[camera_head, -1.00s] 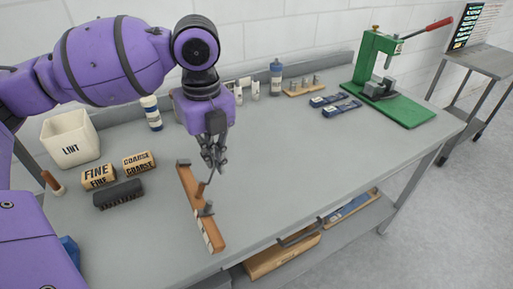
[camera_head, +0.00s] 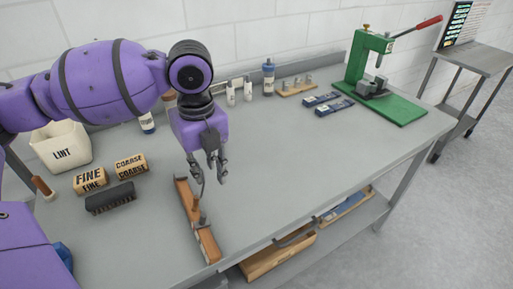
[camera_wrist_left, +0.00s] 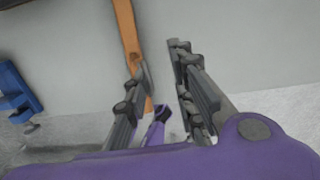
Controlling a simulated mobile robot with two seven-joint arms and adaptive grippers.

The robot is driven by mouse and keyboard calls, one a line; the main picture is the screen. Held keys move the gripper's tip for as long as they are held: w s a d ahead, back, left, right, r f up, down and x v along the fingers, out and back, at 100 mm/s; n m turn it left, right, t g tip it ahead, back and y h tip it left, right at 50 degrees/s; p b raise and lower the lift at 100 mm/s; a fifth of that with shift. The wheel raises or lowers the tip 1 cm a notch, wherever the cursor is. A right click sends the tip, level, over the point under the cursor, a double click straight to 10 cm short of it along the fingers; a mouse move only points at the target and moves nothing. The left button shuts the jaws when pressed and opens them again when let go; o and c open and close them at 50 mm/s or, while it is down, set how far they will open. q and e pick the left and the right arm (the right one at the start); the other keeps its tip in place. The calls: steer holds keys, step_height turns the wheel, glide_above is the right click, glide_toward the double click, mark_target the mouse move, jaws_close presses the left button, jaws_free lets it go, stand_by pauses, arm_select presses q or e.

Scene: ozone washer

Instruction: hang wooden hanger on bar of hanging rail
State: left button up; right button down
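I see no clearly recognisable wooden hanger or hanging rail in these views. A long orange-brown wooden strip (camera_head: 205,240) with dark metal fittings lies on the workbench near its front edge. The strip also shows in the left wrist view (camera_wrist_left: 125,28), beside the left finger. My left gripper (camera_head: 209,178) is above the bench at the strip's far end, fingers pointing down. Its fingers are apart with nothing between them, as the left wrist view also shows (camera_wrist_left: 155,75). One finger appears close to the strip; I cannot tell whether they touch. My right gripper is out of view.
A white LINT bin (camera_head: 62,148), FINE block (camera_head: 89,179), COARSE block (camera_head: 131,166) and dark brush (camera_head: 110,198) stand at left. A green press (camera_head: 380,85) stands at back right. The bench middle is clear. A lower shelf (camera_head: 340,225) holds wooden trays.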

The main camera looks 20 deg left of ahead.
arm_select(q)
step_height(320, 180, up, 12)
steer(key=p, duration=0.1)
steer(key=shift+d+r, duration=0.2)
steer(key=shift+s, duration=0.1)
stand_by(0.6)
